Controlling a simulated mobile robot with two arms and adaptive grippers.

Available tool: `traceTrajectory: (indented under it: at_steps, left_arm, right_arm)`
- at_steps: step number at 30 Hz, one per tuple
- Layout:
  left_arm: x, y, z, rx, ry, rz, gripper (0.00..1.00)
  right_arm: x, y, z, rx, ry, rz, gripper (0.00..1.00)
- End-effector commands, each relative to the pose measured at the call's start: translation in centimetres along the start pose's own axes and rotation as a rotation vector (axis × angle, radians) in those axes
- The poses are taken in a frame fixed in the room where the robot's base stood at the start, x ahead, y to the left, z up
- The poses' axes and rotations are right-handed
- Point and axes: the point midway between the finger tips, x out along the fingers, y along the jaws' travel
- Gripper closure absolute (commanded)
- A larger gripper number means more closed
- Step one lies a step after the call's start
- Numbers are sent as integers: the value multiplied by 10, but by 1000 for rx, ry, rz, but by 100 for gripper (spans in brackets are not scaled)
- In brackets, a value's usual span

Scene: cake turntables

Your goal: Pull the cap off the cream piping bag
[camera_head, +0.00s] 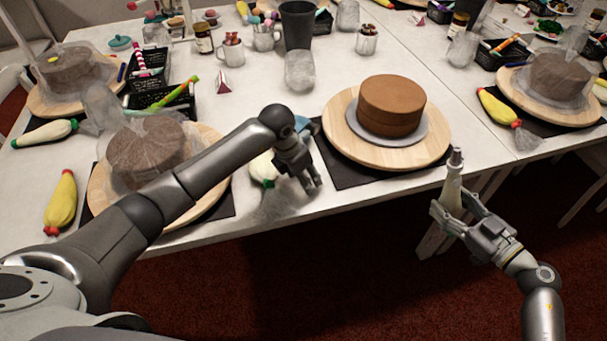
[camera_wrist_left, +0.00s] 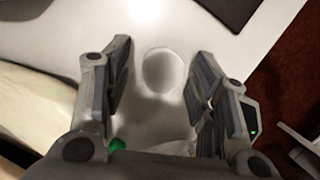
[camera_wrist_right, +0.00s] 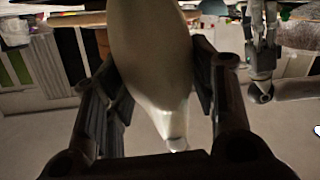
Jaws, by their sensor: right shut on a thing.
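A slim cream piping bag (camera_head: 452,188) stands roughly upright in my right gripper (camera_head: 460,217), off the table's front edge. Its narrow grey end (camera_head: 455,158) points up. In the right wrist view, the pale bag (camera_wrist_right: 150,60) fills the space between the fingers of my right gripper (camera_wrist_right: 160,100). I cannot make out a separate cap. My left gripper (camera_head: 312,183) is open above the table's front edge, well left of the held bag. The left wrist view shows the spread fingers of my left gripper (camera_wrist_left: 160,85) with a pale round shape between them, unclear.
Another cream bag (camera_head: 263,168) lies on the table by my left gripper. A brown cake (camera_head: 391,104) stands on a wooden turntable (camera_head: 345,150). The space between the grippers beyond the table edge is free.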

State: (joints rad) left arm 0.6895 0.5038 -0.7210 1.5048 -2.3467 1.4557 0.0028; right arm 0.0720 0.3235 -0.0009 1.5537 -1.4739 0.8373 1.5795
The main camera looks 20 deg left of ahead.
Motion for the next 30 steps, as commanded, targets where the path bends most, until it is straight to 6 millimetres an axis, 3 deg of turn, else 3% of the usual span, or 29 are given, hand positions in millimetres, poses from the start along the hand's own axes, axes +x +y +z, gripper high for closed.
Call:
traceTrajectory:
  at_steps: [10,30]
  left_arm:
    - [-5,0,2,0,0,0,47]
    - [-56,0,18,1,-1,0,47]
  right_arm:
    - [0,1,-5,-1,2,1,57]
    - [-5,8,-40,-1,2,1,57]
